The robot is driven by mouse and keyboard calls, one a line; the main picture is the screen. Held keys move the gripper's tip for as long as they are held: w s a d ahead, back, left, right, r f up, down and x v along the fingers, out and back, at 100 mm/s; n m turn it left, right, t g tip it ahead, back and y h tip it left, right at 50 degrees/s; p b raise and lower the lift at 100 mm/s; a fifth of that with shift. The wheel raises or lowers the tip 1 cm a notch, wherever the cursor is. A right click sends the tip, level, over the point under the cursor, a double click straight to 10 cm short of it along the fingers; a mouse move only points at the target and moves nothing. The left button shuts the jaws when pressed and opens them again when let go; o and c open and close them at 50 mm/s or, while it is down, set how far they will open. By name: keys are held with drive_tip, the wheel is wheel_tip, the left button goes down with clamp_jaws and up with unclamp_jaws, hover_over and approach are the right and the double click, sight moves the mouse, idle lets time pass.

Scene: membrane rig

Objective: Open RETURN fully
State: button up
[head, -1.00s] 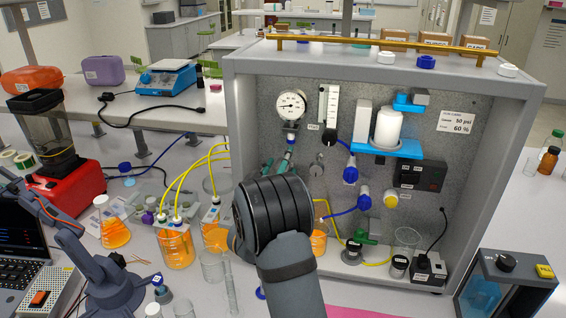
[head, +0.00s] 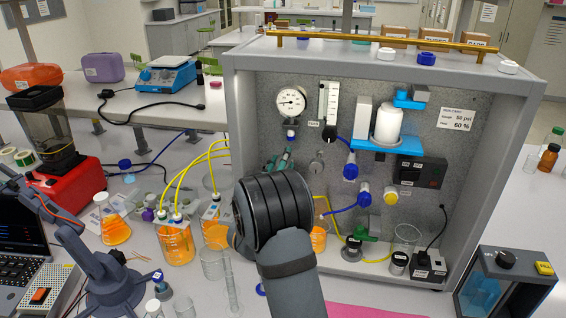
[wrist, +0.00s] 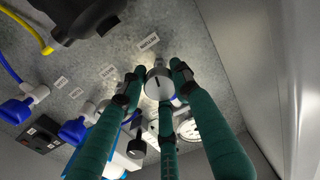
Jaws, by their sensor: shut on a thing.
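In the wrist view the RETURN knob (wrist: 159,84) is a round silver-grey knob with a dark line on its face. A small label (wrist: 148,43) that seems to read RETURN, upside down, sits beside it on the speckled panel. The green fingers of my gripper (wrist: 158,78) are closed around the knob, on both sides and from below. In the head view my gripper (head: 285,159) reaches the panel just below the round gauge (head: 291,101). The knob itself is hidden there behind my fingers and wrist.
The grey rig frame (head: 238,120) has a side wall close to my gripper. A flow tube (head: 327,102), another grey knob (head: 318,164) and blue fittings (head: 350,171) are to the right. Flasks and beakers with orange liquid (head: 176,246) stand left of my arm.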

drive_tip(key=shift+f+n+b, duration=0.15)
drive_tip(key=shift+n+b, duration=0.35)
drive_tip(key=shift+b, duration=0.35)
drive_tip(key=shift+n+b, duration=0.4)
drive_tip(key=shift+b, duration=0.15)
drive_tip(key=shift+r+n+b, duration=0.3)
drive_tip(key=shift+n+b, duration=0.1)
drive_tip(key=shift+n, duration=0.6)
drive_tip(key=o, duration=1.2)
drive_tip(key=shift+f, duration=0.1)
drive_tip(key=s, duration=0.4)
drive_tip(key=s+a, duration=0.1)
drive_tip(key=s, duration=0.3)
drive_tip(key=s+a, duration=0.1)
drive_tip(key=s, duration=0.2)
drive_tip(key=shift+s, duration=0.4)
